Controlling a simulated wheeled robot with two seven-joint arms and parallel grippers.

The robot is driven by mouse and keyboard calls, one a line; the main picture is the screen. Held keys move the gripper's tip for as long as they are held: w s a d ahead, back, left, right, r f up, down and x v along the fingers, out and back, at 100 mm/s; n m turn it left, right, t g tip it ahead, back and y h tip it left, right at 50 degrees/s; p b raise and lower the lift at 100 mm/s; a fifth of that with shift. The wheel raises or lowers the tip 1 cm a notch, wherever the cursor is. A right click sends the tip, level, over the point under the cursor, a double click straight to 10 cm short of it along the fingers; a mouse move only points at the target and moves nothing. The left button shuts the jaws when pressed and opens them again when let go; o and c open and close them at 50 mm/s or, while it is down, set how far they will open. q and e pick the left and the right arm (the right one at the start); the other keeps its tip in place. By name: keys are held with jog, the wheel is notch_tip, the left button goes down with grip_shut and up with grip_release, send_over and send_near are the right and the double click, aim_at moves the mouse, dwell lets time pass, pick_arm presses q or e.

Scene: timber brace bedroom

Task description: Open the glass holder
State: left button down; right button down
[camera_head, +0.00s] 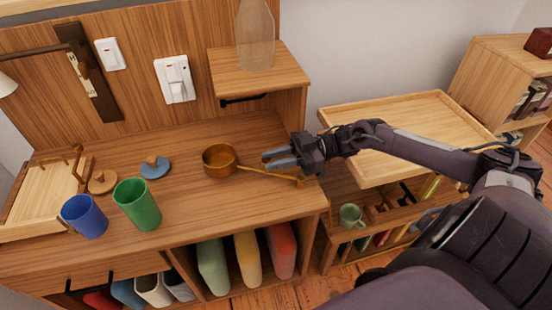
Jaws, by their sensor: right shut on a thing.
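I cannot tell for certain which thing is the glass holder. A clear glass bottle (256,38) stands on a small raised wooden shelf (225,66) with a black handle (243,99) under its front edge. My right gripper (270,160) reaches in from the right over the counter, fingers pointing left. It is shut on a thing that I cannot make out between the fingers. A copper pan (220,161) is just left of the fingertips, and its long handle (262,172) runs below the fingers. My left gripper is out of view.
A blue cup (84,217) and a green cup (138,205) stand at the counter's left front. Two small knobbed lids (155,168) (102,183) lie behind them. A wooden tray (400,135) and a green mug (351,215) are at the right. The counter's middle front is clear.

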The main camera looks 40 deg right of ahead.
jog(key=c, duration=1.2)
grip_release()
